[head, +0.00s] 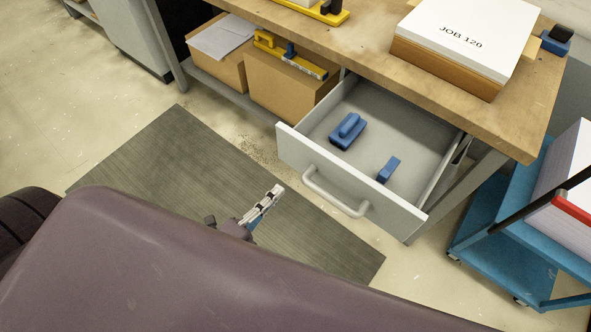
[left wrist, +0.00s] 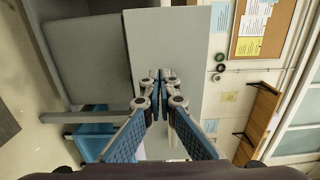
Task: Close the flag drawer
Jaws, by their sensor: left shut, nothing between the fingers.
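The grey flag drawer (head: 300,149) under the wooden bench is pulled out, with its front panel and curved bar handle (head: 335,194) facing me. Inside it lie a blue stapler-like tool (head: 348,131) and a smaller blue block (head: 388,169). My left gripper (head: 276,192) is in front of the drawer, left of and apart from the handle, above the dark mat. Its fingers are shut and empty; they also show closed together in the left wrist view (left wrist: 161,76). Grey panels fill much of that view, but I cannot tell which parts they are. My right gripper is not in view.
Cardboard boxes (head: 285,90) sit on the shelf left of the drawer. A blue cart (head: 500,235) stands close on the right. The mat (head: 180,165) is clear.

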